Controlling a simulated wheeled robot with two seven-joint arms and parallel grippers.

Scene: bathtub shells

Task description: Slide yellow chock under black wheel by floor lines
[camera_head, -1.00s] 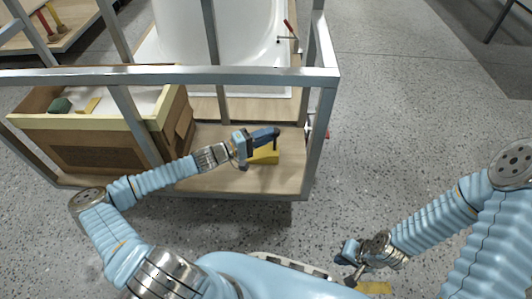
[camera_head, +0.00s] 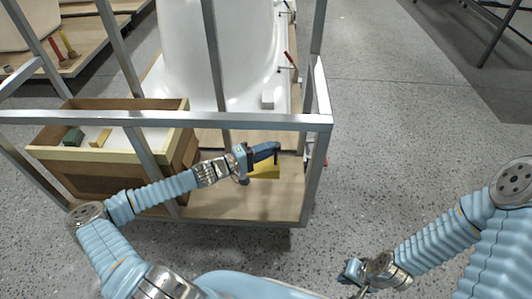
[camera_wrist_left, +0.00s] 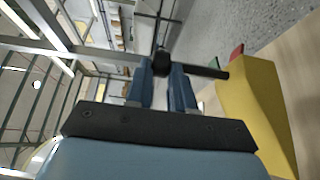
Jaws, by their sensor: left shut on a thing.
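The yellow chock (camera_head: 265,170) is a wedge on the bare wooden deck of a grey metal-framed cart, near its front right corner. My left gripper (camera_head: 267,151) is at the chock's upper side. In the left wrist view, the left fingers (camera_wrist_left: 164,68) are closed around a black bar (camera_wrist_left: 207,72) that runs to the yellow chock (camera_wrist_left: 257,105). My right gripper (camera_head: 357,271) hangs over the floor at the bottom, away from the cart; its finger opening is too small to judge. I see no black wheel and no floor lines.
The cart's metal rail (camera_head: 270,121) and posts stand around the deck. A wooden box (camera_head: 75,180) with a green block (camera_head: 74,137) and a yellow block (camera_head: 101,137) is at left. A white bathtub shell (camera_head: 215,60) stands behind. The speckled floor at right is open.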

